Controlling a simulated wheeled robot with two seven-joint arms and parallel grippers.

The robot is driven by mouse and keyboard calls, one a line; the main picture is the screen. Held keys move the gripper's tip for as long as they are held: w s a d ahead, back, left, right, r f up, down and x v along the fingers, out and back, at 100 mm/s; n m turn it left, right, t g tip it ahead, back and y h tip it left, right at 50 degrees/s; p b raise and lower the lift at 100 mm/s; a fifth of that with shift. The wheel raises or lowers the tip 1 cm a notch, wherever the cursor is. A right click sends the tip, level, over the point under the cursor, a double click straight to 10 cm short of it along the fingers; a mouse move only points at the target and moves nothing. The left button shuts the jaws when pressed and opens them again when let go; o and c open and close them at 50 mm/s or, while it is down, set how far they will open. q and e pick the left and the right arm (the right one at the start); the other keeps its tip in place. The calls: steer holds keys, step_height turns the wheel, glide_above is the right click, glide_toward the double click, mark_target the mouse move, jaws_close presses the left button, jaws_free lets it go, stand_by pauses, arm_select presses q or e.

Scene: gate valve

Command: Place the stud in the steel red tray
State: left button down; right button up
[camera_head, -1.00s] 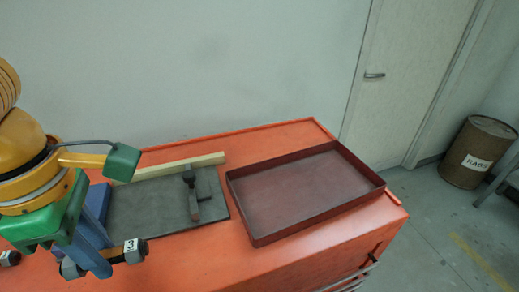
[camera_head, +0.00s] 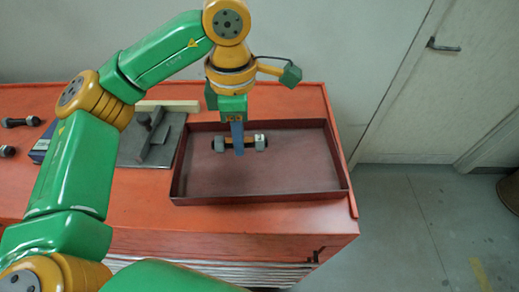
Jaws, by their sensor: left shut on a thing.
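The stud (camera_head: 259,143) is a short dark bar with a grey nut at each end and a small white label. My left gripper (camera_head: 238,146) points down and is shut around the stud's middle, hiding that part. The stud lies crosswise over the inside of the steel red tray (camera_head: 262,198), in its left half. I cannot tell whether it touches the tray floor or hangs just above it. The tray is shallow and dark red, with nothing else seen in it. My right gripper is not in view.
The tray sits on an orange-red bench (camera_head: 270,218). Left of it are a grey plate (camera_head: 133,152) with a dark metal tool (camera_head: 152,137) and a wooden strip (camera_head: 170,106). Two similar studs, one farther back (camera_head: 20,122), lie at the far left. The tray's right half is free.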

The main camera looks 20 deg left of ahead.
mark_target(258, 162)
arm_select(q)
steer(key=w+d+f, duration=0.1)
steer(key=w+f+p, duration=0.1)
steer(key=w+d+f, duration=0.1)
steer(key=f, duration=0.1)
steer(key=shift+d, duration=0.35)
step_height(258, 162, down, 3)
steer(key=shift+a+f+p, duration=0.1)
steer(key=shift+f+p, duration=0.1)
steer(key=shift+p, duration=1)
steer(key=shift+w+f+b, duration=0.1)
steer(key=shift+f+b, duration=0.1)
steer(key=shift+b, duration=0.1)
steer(key=c, duration=0.8)
jaws_free()
steer(key=shift+o, duration=0.2)
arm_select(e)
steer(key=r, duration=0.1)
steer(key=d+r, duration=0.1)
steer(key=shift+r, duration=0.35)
